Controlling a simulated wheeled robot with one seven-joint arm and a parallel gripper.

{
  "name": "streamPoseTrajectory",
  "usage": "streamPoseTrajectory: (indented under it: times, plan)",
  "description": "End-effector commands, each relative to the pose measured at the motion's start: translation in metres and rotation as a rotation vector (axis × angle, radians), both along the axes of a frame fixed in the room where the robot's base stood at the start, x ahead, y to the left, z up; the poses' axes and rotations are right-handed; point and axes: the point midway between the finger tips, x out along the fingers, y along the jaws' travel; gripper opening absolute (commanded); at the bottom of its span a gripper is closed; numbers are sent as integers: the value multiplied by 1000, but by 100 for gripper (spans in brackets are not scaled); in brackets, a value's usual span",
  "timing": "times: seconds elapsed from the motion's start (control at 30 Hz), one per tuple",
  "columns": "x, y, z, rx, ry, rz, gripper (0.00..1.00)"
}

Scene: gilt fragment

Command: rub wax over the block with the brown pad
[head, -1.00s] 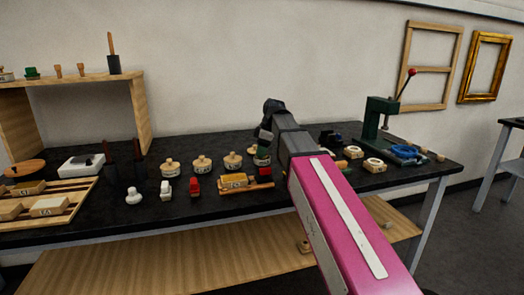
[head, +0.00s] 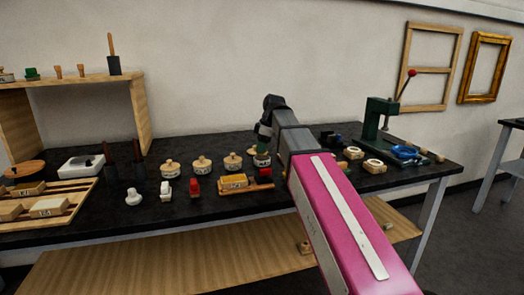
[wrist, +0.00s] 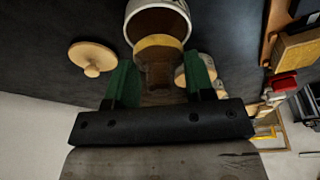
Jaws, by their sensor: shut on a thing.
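My gripper (wrist: 163,82) has two green fingers shut on a brown pad (wrist: 159,74), which has a yellowish band at its far end. In the wrist view the pad's end is at the mouth of a white jar (wrist: 131,10) with a brown inside; whether they touch I cannot tell. In the head view my gripper (head: 265,135) is over the jar (head: 261,160), and the pad is too small to make out. The labelled yellow block (head: 233,181) lies on a wooden holder right of the red pad; it also shows in the wrist view (wrist: 299,46).
A round wooden lid (wrist: 92,57) lies beside the jar. Several lidded jars (head: 202,164) stand left of my gripper. A white pad (head: 166,188) and a red pad (head: 194,186) stand in front. A green press (head: 376,120) stands to the right.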

Motion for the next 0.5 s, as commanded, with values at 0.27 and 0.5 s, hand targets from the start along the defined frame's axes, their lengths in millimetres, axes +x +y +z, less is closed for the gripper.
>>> streamPoseTrajectory:
  times: [0.27,0.5]
  plan:
    - [1,0,20,1,-1,0,30]
    - [1,0,36,1,-1,-1,30]
